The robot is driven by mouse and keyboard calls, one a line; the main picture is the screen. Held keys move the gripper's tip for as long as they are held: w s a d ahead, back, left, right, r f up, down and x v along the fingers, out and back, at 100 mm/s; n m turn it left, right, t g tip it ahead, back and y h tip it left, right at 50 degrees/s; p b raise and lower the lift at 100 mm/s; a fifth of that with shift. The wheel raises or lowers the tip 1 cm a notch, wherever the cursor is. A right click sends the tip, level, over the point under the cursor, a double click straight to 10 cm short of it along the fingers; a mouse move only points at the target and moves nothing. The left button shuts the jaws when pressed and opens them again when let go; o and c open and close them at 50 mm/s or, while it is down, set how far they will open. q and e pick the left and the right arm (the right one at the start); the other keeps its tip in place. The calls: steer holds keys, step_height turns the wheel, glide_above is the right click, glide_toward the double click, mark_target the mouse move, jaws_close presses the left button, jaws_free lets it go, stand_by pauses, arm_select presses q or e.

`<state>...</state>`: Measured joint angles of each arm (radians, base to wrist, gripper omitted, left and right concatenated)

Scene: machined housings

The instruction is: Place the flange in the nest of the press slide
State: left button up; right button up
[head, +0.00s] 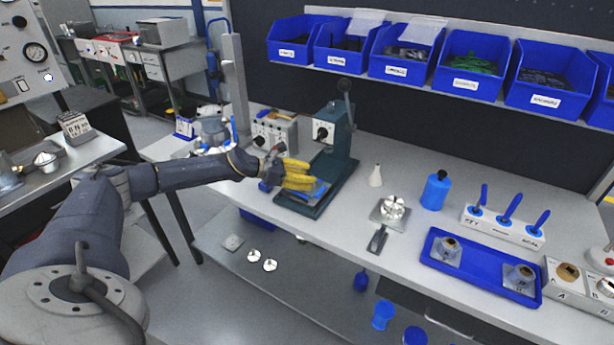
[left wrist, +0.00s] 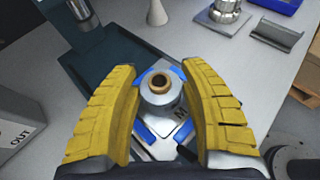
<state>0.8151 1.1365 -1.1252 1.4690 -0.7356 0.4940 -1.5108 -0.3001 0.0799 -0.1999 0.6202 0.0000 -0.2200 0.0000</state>
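The flange (left wrist: 160,103), a grey square plate with a round hub and a bronze-coloured ring on top, sits between blue nest pieces (left wrist: 145,133) in the left wrist view. It looks about level, but I cannot tell if it is fully seated. My left gripper (head: 312,178) has yellow fingers and reaches over the base of the dark green press (head: 337,140). In the left wrist view its fingers (left wrist: 161,70) stand apart on both sides of the flange, with gaps visible. In the head view they hide the flange. My right gripper is not in view.
A blue tray (head: 474,279) with two similar housings lies at right. A white cone-shaped bottle (head: 376,175), a metal fixture (head: 391,208) and a blue bottle (head: 436,190) stand right of the press. A grey control box (head: 274,131) is behind my left gripper. Blue bins hang above.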

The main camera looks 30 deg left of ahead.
arm_select(q)
steer(key=o, duration=0.4)
steer(key=shift+c, duration=0.2)
steer(key=shift+r, duration=0.2)
steer(key=v, duration=1.2)
